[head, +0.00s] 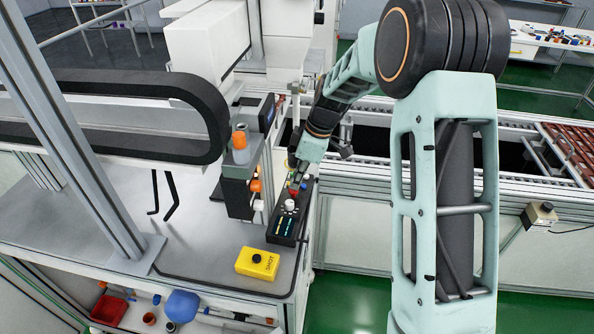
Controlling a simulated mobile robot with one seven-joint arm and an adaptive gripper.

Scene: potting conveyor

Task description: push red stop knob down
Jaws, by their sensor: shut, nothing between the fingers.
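The red stop knob (293,193) is small and sits at the far end of a black control box (283,227) on the white bench. My gripper (295,184) is shut and empty, pointing down right at the red knob. Its fingertips overlap the knob in the head view, and I cannot tell whether they touch it.
A yellow box with a black button (258,263) sits nearer on the bench. A grey post with orange-topped parts (240,180) stands close left of the control box. A conveyor frame (450,180) runs behind on the right. A dark cable chain (130,90) spans the left.

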